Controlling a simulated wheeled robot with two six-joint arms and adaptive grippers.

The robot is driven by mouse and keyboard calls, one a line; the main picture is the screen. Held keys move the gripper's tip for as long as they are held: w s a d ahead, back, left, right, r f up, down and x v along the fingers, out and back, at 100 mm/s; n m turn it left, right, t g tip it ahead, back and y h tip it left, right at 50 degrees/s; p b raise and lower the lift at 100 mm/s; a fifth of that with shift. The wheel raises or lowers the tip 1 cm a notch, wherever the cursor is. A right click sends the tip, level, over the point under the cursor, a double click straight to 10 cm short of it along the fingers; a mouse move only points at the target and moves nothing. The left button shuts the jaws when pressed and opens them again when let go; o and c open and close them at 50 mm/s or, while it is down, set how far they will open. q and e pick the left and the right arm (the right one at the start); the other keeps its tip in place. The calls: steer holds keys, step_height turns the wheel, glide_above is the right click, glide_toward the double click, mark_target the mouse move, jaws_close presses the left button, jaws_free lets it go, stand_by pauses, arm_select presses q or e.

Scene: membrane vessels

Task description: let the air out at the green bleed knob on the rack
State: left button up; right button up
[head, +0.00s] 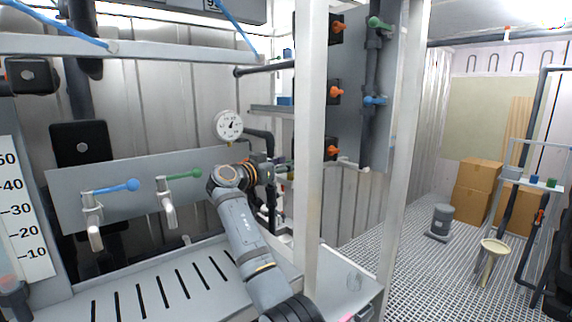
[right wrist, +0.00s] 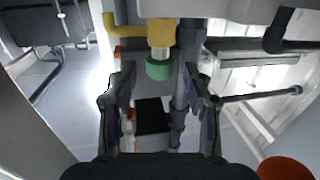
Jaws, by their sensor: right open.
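The green bleed knob (right wrist: 159,69) shows in the right wrist view, below a silver stem and a yellow fitting (right wrist: 162,32). My right gripper (right wrist: 159,80) is open, with one finger on each side of the picture around the knob. The knob appears between the fingertips, with a gap to each; I cannot tell how deep it lies between them. In the head view my right gripper (head: 270,170) is beside the pipework under the pressure gauge, and I cannot clearly make out the knob there. My left gripper is not in view.
A round gauge (head: 229,125) is just above my right wrist. A blue-handled tap (head: 95,215) and a green-handled tap (head: 167,200) are to the left, above a slotted tray (head: 150,290). White posts (head: 311,200) stand to the right.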

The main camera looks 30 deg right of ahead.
steer(key=shift+a, duration=0.1)
steer(key=v, duration=1.1)
steer(key=shift+a, duration=0.4)
steer(key=shift+s, duration=0.15)
